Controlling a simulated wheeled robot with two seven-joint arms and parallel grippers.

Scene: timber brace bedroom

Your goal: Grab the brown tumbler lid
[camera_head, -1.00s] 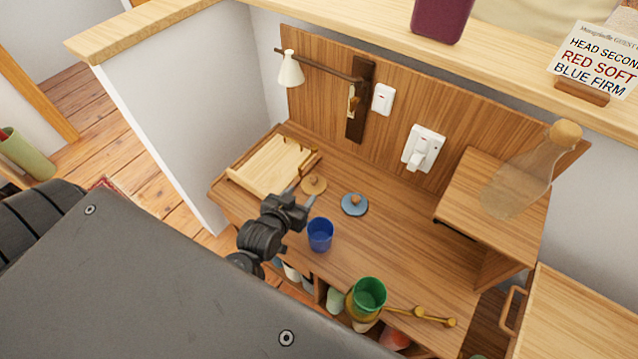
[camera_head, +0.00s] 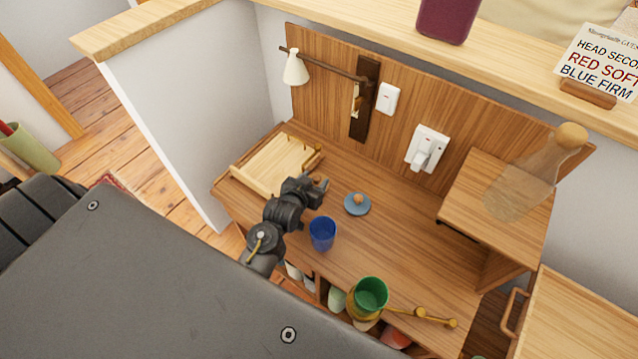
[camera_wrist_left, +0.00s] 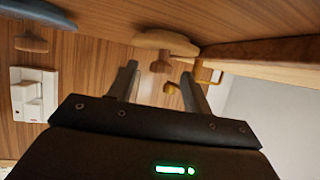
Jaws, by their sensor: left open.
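The brown tumbler lid (camera_wrist_left: 168,41) shows at the top middle of the left wrist view, a tan disc with a darker round knob (camera_wrist_left: 160,64). My left gripper (camera_wrist_left: 160,75) is open, and the knob appears between its two fingers, near their tips. I cannot tell whether either finger touches it. In the head view my left gripper (camera_head: 317,182) covers the spot on the desk where the lid lies, so the lid is hidden there. My right gripper is not in view.
A blue lid (camera_head: 357,205) lies right of the gripper, and a blue tumbler (camera_head: 322,234) stands in front. A wooden tray (camera_head: 270,168) with pegs is behind left. A green cup (camera_head: 370,295) is at the front edge. A glass bottle (camera_head: 525,185) stands on the riser.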

